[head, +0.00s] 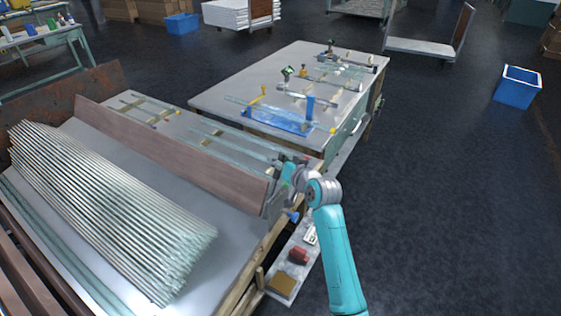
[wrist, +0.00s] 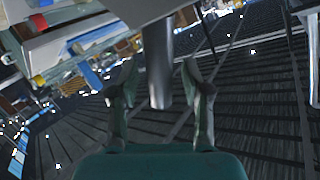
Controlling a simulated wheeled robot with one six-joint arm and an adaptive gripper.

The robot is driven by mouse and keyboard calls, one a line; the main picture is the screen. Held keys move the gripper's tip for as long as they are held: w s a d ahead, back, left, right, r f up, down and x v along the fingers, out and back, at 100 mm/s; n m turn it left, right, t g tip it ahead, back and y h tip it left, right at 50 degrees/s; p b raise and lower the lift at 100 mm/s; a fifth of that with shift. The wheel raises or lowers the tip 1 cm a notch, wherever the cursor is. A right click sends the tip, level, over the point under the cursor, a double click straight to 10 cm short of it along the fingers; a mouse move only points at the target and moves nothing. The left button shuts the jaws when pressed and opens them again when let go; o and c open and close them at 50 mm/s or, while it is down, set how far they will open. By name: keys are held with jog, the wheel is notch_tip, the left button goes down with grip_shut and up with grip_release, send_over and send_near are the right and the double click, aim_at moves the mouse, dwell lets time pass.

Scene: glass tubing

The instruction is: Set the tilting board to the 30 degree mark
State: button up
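A long brown board (head: 170,148), which looks like the tilting board, stands tilted along the left table beside a heap of glass tubes (head: 110,205). A grey metal fitting (head: 275,200) is at its right end; no degree marks are readable. My gripper (head: 287,172) is at that end, partly hidden among table parts. In the wrist view my gripper (wrist: 159,78) is open, its green fingers apart. A grey metal rod (wrist: 158,55) shows between them with a gap on each side. I cannot tell how deep it sits between them.
A second table (head: 230,95) behind carries glass tubes, clamps and a blue tray (head: 275,122). A low shelf (head: 290,285) with a red object (head: 299,255) is below the near table edge. The dark floor (head: 450,200) to the right is clear up to a blue bin (head: 517,90).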

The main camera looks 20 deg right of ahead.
jog(key=v, duration=1.2)
dwell(0.3)
jog(key=s+a+f+h, duration=0.1)
jog(key=s+a+f, duration=0.2)
jog(key=s+f, duration=0.6)
jog(key=s+a+f+h, duration=0.1)
jog(key=s+a+f, duration=0.3)
jog(key=s, duration=1)
jog(key=s+a+r+n, duration=0.1)
jog(key=s+r+n, duration=0.1)
jog(key=s, duration=1)
jog(key=s+a+r+n, duration=0.1)
jog(key=s+r+n, duration=0.1)
jog(key=s, duration=1.1)
jog(key=shift+s+a+r, duration=0.2)
jog(key=shift+a+r, duration=0.15)
jog(key=shift+r, duration=0.2)
